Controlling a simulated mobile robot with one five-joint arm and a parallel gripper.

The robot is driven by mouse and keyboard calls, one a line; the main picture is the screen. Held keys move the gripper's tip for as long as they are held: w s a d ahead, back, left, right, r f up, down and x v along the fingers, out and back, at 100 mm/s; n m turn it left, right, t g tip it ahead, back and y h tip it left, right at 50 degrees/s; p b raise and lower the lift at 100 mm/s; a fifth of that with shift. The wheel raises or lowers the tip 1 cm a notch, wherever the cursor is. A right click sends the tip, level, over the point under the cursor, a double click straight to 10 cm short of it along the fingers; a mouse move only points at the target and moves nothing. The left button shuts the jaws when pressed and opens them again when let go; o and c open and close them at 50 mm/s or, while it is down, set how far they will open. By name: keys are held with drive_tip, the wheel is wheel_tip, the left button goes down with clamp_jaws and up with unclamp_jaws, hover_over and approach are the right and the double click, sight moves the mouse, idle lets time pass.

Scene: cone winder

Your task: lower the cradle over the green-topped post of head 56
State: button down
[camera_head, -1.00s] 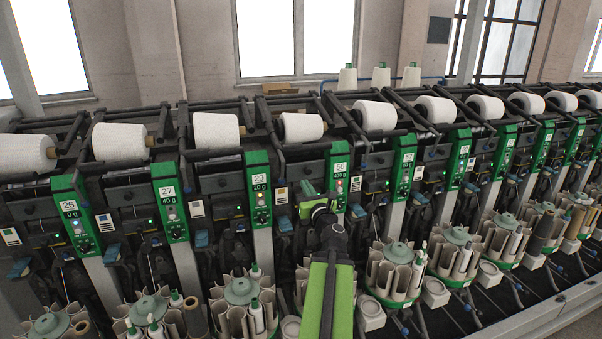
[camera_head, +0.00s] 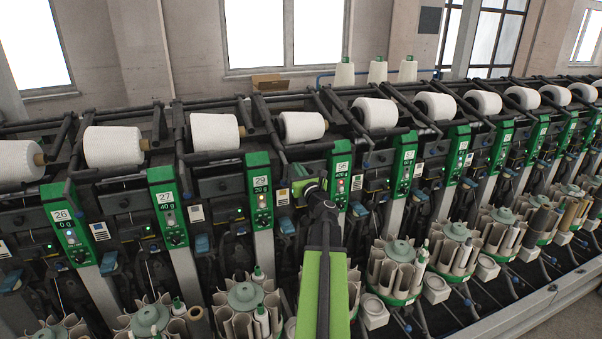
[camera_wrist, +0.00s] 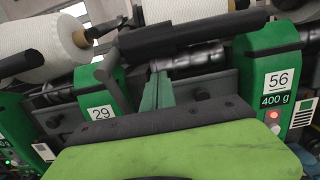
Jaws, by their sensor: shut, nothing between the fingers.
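Head 56 has a green-topped post (camera_head: 341,178) with a white number label and a 400 g display. In the wrist view this post (camera_wrist: 273,85) is at the right, with a red light below the display. My gripper (camera_head: 309,186) is just left of that post in the head view. In the wrist view my gripper's narrow fingers (camera_wrist: 158,90) are together and empty, below a dark cradle bar (camera_wrist: 190,38). The bar lies in front of a white cone (camera_wrist: 178,9) and looks raised above the post tops. Contact between fingers and bar cannot be told.
The green post of head 29 (camera_head: 259,188) stands left of my gripper and also shows in the wrist view (camera_wrist: 103,108). Bobbin magazines (camera_head: 246,305) line the front below. Several white cones (camera_head: 214,131) lie along the top.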

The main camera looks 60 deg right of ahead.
sight(299, 149)
drive_tip(key=r+p, duration=0.1)
drive_tip(key=r, duration=0.1)
drive_tip(key=s+r+p, duration=0.1)
drive_tip(key=r, duration=0.1)
drive_tip(key=s+r+p, duration=0.1)
drive_tip(key=r+p, duration=0.1)
drive_tip(key=shift+a, duration=0.15)
idle(0.3)
